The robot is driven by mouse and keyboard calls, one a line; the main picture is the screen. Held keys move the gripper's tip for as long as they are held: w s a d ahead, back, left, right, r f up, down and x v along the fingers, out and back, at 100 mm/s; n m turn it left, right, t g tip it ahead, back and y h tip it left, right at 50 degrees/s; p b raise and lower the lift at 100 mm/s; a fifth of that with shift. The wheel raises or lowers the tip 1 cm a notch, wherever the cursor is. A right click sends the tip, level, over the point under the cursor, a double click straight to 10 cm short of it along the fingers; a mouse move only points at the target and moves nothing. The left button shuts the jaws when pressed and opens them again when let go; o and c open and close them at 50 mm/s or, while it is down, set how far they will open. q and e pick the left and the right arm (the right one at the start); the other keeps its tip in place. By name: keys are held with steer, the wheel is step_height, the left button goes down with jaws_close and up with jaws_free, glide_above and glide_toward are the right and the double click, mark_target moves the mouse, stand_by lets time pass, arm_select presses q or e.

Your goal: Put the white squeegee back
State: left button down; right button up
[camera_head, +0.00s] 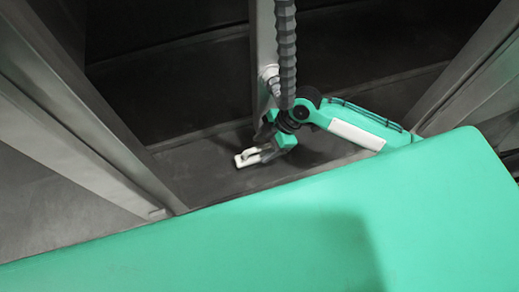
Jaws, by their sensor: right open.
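A small white object, which looks like the white squeegee (245,160), lies low on the dark floor near the middle of the view. Only a short white part of it shows, and the rest is too small or hidden to make out. My right gripper (258,147) is open, pointing down and left, with its fingertips right at the white object. I cannot tell whether they touch it. My left gripper is not in view.
A grey upright post (264,45) with a ribbed dark hose (285,50) stands just behind my right gripper. Metal frame posts rise at the left (85,110) and right (470,75). Dark floor (195,170) lies clear left of the gripper.

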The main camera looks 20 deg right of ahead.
steer(key=b+v, duration=0.2)
steer(key=v, duration=0.6)
steer(key=shift+f, duration=0.1)
steer(key=shift+d+r, duration=0.25)
steer(key=shift+r, duration=0.25)
steer(key=shift+s+f, duration=0.1)
